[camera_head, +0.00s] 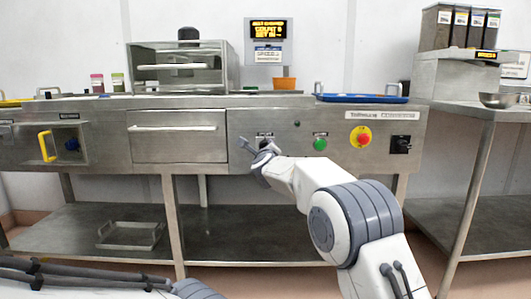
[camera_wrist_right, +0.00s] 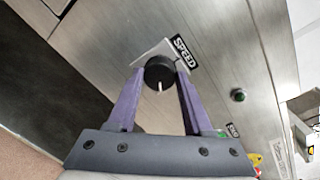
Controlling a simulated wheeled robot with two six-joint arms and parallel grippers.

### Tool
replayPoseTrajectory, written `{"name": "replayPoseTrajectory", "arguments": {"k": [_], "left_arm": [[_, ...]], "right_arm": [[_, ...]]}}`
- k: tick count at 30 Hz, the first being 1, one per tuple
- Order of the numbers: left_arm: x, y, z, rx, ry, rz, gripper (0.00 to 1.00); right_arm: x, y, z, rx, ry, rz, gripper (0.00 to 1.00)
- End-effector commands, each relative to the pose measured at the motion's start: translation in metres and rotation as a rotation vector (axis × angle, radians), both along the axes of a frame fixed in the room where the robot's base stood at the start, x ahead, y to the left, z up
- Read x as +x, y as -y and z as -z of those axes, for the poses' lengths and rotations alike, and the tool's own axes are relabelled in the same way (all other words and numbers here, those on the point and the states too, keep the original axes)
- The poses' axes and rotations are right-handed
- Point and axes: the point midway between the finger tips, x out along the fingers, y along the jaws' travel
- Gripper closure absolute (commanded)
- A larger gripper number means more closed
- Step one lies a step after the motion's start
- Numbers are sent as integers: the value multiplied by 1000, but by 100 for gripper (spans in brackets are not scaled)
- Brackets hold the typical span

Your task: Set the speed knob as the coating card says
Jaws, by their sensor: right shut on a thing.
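The speed knob (camera_wrist_right: 159,72) is a round black dial with a white pointer mark. It sits on a pale plate on the steel panel, beside a black SPEED label (camera_wrist_right: 185,52). In the right wrist view the mark points down in the picture, towards my palm. My right gripper (camera_wrist_right: 160,80) has one purple finger on each side of the knob and is shut on it. In the head view the right gripper (camera_head: 262,148) is at the panel and mostly hides the knob. A card with SPEED on it (camera_head: 268,55) hangs on the wall; its smaller text is unreadable. My left gripper is out of view.
Right of the knob are a green button (camera_head: 320,144), a red stop button on yellow (camera_head: 361,137) and a black switch (camera_head: 401,144). A lit display (camera_head: 268,29) is above the card. A blue tray (camera_head: 361,98) lies on the counter.

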Motion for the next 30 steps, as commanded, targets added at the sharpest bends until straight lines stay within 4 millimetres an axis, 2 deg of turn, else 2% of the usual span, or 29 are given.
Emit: {"name": "replayPoseTrajectory", "arguments": {"k": [11, 12, 14, 25, 30], "left_arm": [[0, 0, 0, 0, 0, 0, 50], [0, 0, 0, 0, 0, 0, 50], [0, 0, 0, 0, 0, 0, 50], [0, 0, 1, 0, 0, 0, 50], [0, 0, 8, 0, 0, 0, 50]], "right_arm": [[0, 2, 2, 8, -5, 3, 100], [0, 1, 3, 8, -5, 3, 42], [0, 1, 2, 8, -4, 3, 20], [-2, 0, 1, 6, -1, 1, 20], [-18, 0, 0, 6, -1, 0, 20]]}}
